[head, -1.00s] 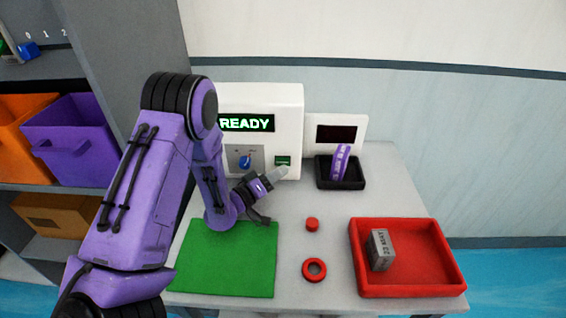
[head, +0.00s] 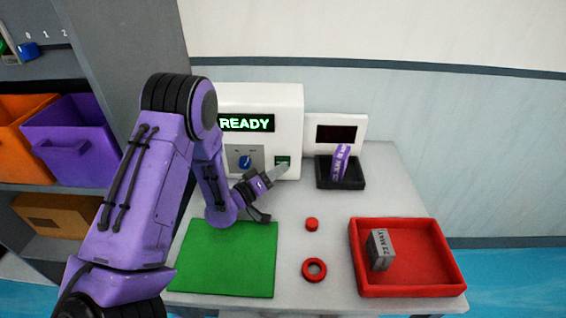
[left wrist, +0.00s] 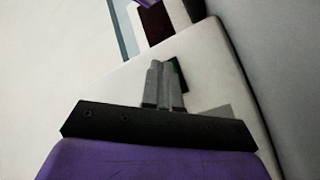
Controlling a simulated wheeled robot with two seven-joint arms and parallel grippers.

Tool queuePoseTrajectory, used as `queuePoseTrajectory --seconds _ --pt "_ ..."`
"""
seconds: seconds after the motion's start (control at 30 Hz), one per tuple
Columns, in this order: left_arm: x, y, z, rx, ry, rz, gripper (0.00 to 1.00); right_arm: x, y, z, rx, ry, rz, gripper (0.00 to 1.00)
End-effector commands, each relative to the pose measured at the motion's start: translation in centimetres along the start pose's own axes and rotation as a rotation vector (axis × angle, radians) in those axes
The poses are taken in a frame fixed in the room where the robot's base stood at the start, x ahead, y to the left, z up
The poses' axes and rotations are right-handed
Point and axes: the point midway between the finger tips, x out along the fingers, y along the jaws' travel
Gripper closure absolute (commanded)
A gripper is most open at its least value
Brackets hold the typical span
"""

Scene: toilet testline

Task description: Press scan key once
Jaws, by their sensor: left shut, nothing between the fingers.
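The white machine (head: 292,105) stands at the back of the table with a lit display reading READY (head: 247,123). Its small green key (head: 283,160) sits low on the right of its front. My left gripper (head: 285,168) is shut and empty, with its fingertips at the lower edge of the key in the head view. I cannot tell whether the tips touch the key. My right gripper is not in view.
A blue knob (head: 245,162) is left of the key. A black tray (head: 341,184) holding a purple item (head: 340,162) stands to the right. A red tray (head: 412,291) with a grey box (head: 380,250), a red ring (head: 314,270) and a green mat (head: 225,260) lie in front.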

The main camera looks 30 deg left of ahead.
Motion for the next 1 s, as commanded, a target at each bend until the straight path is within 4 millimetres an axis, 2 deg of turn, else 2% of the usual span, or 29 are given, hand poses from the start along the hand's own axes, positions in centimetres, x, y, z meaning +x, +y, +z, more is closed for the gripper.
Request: queuePoseTrajectory --seconds 0.57,1.0 --pt "0.48 -0.34 -0.35 0.0 0.001 0.0 1.0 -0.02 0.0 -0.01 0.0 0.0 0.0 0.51" --pt "-0.04 0.0 0.03 -0.001 0.001 -0.001 1.0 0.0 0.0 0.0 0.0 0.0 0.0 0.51"
